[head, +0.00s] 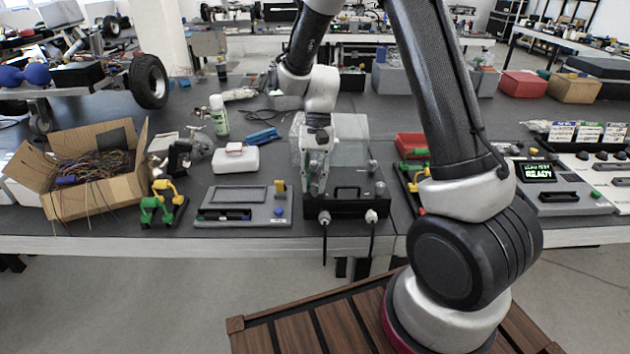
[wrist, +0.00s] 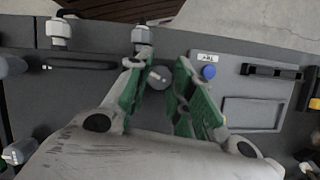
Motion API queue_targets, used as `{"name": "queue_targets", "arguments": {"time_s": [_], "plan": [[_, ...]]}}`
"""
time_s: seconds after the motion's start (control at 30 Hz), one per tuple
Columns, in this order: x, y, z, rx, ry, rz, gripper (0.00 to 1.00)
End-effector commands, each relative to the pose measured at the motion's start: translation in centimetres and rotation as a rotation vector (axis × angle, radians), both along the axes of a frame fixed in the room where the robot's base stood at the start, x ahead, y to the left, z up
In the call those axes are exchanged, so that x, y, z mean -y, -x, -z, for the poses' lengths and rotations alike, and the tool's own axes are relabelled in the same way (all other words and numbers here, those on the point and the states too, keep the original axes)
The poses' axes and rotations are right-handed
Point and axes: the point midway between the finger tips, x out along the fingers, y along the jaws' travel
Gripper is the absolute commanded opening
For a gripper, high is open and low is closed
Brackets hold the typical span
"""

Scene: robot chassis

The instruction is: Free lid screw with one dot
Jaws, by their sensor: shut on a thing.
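The black case (head: 346,206) stands near the table's front edge, with a front handle and a clear panel (head: 350,128) above it. My gripper (head: 316,180) points down at the case's left front corner. In the wrist view its green-padded fingers (wrist: 162,92) stand either side of a small grey round screw head (wrist: 160,77), and my gripper is shut on it. Another screw (head: 372,166) shows at the case's right side, and one shows in the wrist view (wrist: 20,152). Dot marks are too small to make out.
Two cable connectors (head: 324,217) (head: 371,215) stick out at the case's front. A grey panel (head: 213,212) with a blue button lies left of the case. A white box (head: 236,160), a cardboard box (head: 95,180) and a red bin (head: 408,145) stand around it.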

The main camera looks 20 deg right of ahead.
Motion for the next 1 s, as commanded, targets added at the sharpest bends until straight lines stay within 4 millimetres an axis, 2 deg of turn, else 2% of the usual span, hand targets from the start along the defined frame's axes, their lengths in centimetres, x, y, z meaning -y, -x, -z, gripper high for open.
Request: {"name": "queue_targets", "arguments": {"time_s": [0.2, 0.5, 1.0], "plan": [[-0.15, -0.04, 0.02, 0.000, 0.000, -0.190, 0.00], [-0.22, -0.08, 0.00, 0.001, 0.000, -0.381, 0.00], [-0.23, -0.08, -0.01, 0.001, 0.000, -0.478, 0.00]]}}
